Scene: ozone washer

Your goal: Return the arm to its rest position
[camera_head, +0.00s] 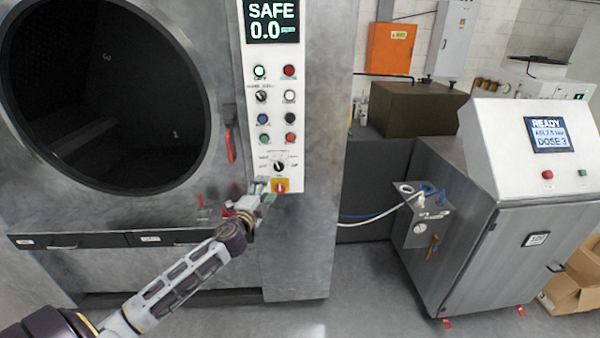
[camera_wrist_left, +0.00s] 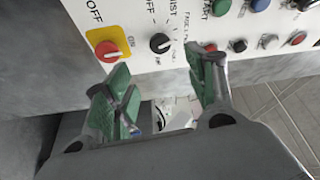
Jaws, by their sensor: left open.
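My left arm reaches in from the lower left in the head view. Its gripper (camera_head: 266,192) is by the lower end of the white control panel (camera_head: 272,120), close to the red knob on a yellow plate (camera_head: 280,187). In the left wrist view the gripper (camera_wrist_left: 165,90) has its two green-padded fingers apart with nothing between them. The red knob on its yellow plate (camera_wrist_left: 106,46) and a black rotary knob (camera_wrist_left: 160,43) are just beyond the fingertips. I see no clear contact. My right gripper is not in view.
The washer's large round opening (camera_head: 105,95) is at the left, with drawers (camera_head: 160,238) below. The panel display (camera_head: 272,20) reads SAFE 0.0. A metal cabinet (camera_head: 480,240) with a READY screen stands at the right. Cardboard boxes (camera_head: 575,285) lie beside it. Floor in front is clear.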

